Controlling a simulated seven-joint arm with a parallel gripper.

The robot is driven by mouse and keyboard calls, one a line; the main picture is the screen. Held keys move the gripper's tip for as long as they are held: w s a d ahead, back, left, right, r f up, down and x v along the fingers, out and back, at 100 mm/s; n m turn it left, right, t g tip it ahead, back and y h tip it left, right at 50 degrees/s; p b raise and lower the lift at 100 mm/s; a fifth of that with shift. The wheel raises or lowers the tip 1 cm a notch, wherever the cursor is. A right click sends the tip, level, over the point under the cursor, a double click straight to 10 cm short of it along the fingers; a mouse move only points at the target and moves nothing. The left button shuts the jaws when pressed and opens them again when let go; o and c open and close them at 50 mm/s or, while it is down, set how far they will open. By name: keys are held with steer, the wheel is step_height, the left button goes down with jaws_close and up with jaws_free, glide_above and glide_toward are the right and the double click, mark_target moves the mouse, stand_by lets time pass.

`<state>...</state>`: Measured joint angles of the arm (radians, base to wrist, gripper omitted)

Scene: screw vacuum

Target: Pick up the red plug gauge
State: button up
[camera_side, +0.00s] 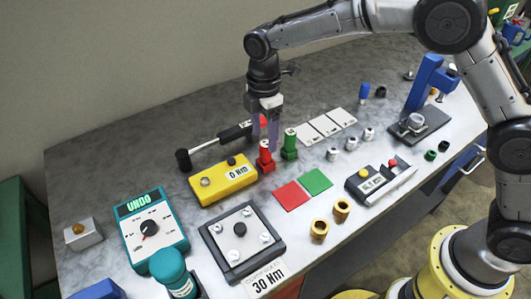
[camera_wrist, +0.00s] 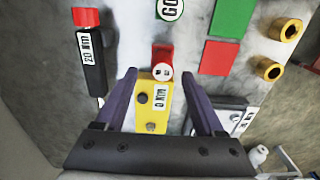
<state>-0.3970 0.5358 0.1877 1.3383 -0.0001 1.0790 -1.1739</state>
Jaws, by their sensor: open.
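The red plug gauge (camera_side: 265,160) stands upright on the bench, just behind the yellow "0 Nm" box, with the green plug gauge (camera_side: 289,147) close to its right. In the wrist view the red plug gauge (camera_wrist: 162,53) shows its pale labelled end between my fingertips. My gripper (camera_side: 264,144) points down above the red gauge, and its purple fingers overlap the gauge's top in the side view. The gripper (camera_wrist: 159,73) is open, with a gap on both sides of the gauge in the wrist view. Whether the fingertips reach down past its top is unclear.
The yellow box (camera_side: 223,181) and a torque wrench (camera_side: 215,142) lie close to the left. Red (camera_side: 292,195) and green (camera_side: 316,181) pads lie in front to the right. White cards (camera_side: 326,125) lie behind. Brass rings (camera_side: 319,229) stand nearer the front.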

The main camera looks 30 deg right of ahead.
mark_target(266, 143)
step_height(266, 143, down, 4)
steer(key=shift+s+f, duration=0.1)
steer(key=shift+s, duration=0.05)
steer(key=shift+c, duration=0.3)
jaws_close()
